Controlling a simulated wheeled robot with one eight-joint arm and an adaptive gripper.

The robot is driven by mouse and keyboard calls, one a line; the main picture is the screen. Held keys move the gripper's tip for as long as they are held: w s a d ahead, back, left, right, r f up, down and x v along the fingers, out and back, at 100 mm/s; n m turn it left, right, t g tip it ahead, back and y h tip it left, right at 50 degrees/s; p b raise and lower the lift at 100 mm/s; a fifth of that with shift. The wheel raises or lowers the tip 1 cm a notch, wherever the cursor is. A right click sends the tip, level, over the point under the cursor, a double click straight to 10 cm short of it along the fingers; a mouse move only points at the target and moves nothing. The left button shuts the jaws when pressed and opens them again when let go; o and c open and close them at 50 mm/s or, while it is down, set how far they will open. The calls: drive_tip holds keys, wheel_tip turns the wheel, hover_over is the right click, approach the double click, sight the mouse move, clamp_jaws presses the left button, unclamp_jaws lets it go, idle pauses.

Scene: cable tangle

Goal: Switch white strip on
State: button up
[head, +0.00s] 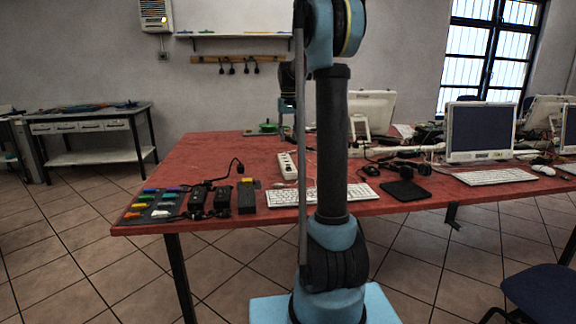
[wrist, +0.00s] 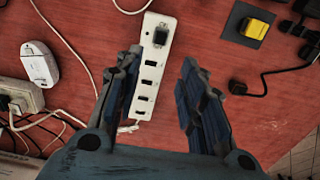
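The white strip (head: 288,166) lies on the red table in the head view, behind and left of my arm's column. In the wrist view the white strip (wrist: 151,70) runs upright in the picture, with a row of dark slots and a dark square piece near its top end. Whether that piece is a switch or a plug, and its position, I cannot tell. My gripper (wrist: 161,62) is open and empty, its fingers on either side of the strip's lower part in the picture, seemingly above it. In the head view my gripper is largely hidden by my own arm.
A white box with a plug (wrist: 20,96) and a white rounded device (wrist: 39,65) lie left of the strip, with cables around. A yellow block (wrist: 254,29) on a dark piece is to the right. A white keyboard (head: 283,197) lies nearer the table's front edge.

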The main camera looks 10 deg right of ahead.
sight(288, 168)
wheel_tip(288, 168, down, 13)
idle(0.5)
clamp_jaws()
